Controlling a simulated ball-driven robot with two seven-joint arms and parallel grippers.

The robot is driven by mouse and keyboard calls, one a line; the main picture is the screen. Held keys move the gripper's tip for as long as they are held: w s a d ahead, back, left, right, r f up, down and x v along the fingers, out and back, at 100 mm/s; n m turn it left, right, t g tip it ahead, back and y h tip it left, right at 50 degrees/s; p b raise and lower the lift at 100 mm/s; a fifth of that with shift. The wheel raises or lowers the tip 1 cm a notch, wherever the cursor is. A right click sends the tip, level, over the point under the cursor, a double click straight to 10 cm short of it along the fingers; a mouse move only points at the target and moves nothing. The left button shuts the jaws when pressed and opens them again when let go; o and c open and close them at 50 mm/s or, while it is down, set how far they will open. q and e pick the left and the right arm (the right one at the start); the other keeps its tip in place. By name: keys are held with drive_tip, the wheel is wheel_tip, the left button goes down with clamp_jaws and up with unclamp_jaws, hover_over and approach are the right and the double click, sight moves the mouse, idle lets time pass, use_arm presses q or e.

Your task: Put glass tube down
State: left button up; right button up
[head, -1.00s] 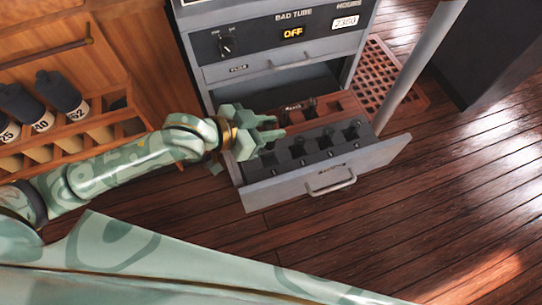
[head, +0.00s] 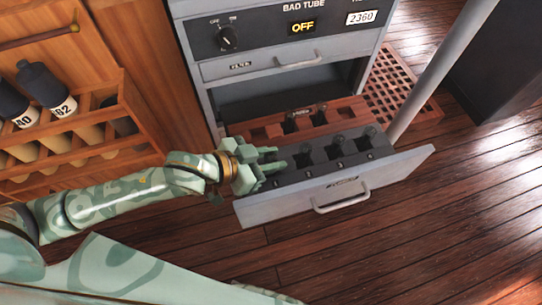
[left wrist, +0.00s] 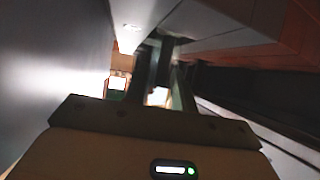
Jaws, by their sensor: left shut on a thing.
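My left gripper (head: 276,158) is over the left end of the open drawer (head: 345,194), close above the dark socket rack (head: 325,160). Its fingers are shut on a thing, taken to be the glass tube. The tube cannot be made out in the head view, as the fingers cover it. In the left wrist view the gripper fingers (left wrist: 160,60) are dark, and the tube between them is not clear. The rack has several square sockets with small dark knobs. Behind it lies a red-brown socket rack (head: 268,132). My right gripper is out of view.
The grey cabinet (head: 275,50) stands behind the drawer, with an "OFF" display (head: 302,27) and a closed drawer (head: 285,63). A wooden bottle rack (head: 95,118) is at left. A grey pole (head: 440,70) rises at right. The plank floor in front is clear.

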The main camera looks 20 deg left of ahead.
use_arm(q)
drive_tip(key=shift+f, duration=0.15)
drive_tip(key=o, duration=1)
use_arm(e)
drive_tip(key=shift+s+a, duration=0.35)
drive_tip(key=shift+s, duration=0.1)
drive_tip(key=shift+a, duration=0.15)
